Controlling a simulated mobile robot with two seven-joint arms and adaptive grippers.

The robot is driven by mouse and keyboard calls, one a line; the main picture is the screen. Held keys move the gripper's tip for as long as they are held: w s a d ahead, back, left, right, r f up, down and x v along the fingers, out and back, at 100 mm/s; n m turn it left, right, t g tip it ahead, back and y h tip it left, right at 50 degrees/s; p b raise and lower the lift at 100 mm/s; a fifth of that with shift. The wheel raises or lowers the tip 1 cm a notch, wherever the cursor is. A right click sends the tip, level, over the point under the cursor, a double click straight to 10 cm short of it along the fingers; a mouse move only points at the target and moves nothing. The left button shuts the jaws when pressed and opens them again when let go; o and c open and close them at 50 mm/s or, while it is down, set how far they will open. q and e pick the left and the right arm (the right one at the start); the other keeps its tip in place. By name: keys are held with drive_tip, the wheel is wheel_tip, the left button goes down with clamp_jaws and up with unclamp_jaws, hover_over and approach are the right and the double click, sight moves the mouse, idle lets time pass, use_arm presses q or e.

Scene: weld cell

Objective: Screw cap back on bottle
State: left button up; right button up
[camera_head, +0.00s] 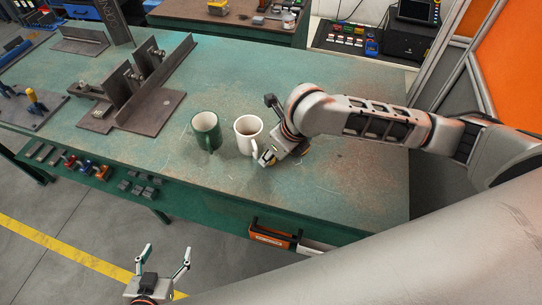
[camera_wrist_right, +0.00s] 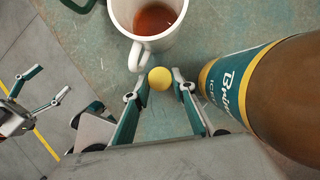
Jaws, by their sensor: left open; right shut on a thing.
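The yellow round cap (camera_wrist_right: 160,78) is between the fingertips of my right gripper (camera_wrist_right: 159,88), which is shut on it just beside the white mug. In the head view my right gripper (camera_head: 268,158) is low over the bench, in front of that mug. The brown bottle (camera_wrist_right: 290,100) with a teal label stands to the right of the right gripper in the wrist view. Its top is out of frame, and I cannot make it out in the head view. My left gripper (camera_head: 160,265) is open and empty, out over the floor in front of the bench.
A white mug (camera_head: 247,134) with brown liquid and a green mug (camera_head: 206,130) stand on the green bench (camera_head: 335,195). A metal fixture (camera_head: 135,85) stands at the left. Small blocks and clamps line the front-left edge. The bench front right is clear.

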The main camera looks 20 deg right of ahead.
use_arm(q)
drive_tip(key=shift+s+a+r+y+p, duration=0.15)
drive_tip(key=shift+a+r+p, duration=0.2)
drive_tip(key=shift+r+p, duration=0.4)
drive_tip(key=shift+a+r+y+p, duration=0.15)
drive_tip(key=shift+a+r+p, duration=0.25)
drive_tip(key=shift+p, duration=0.65)
use_arm(e)
wheel_tip(320, 180, up, 18)
drive_tip(key=shift+r, duration=0.2)
use_arm(q)
drive_tip(key=shift+s+d, duration=0.1)
drive_tip(key=shift+d, duration=0.15)
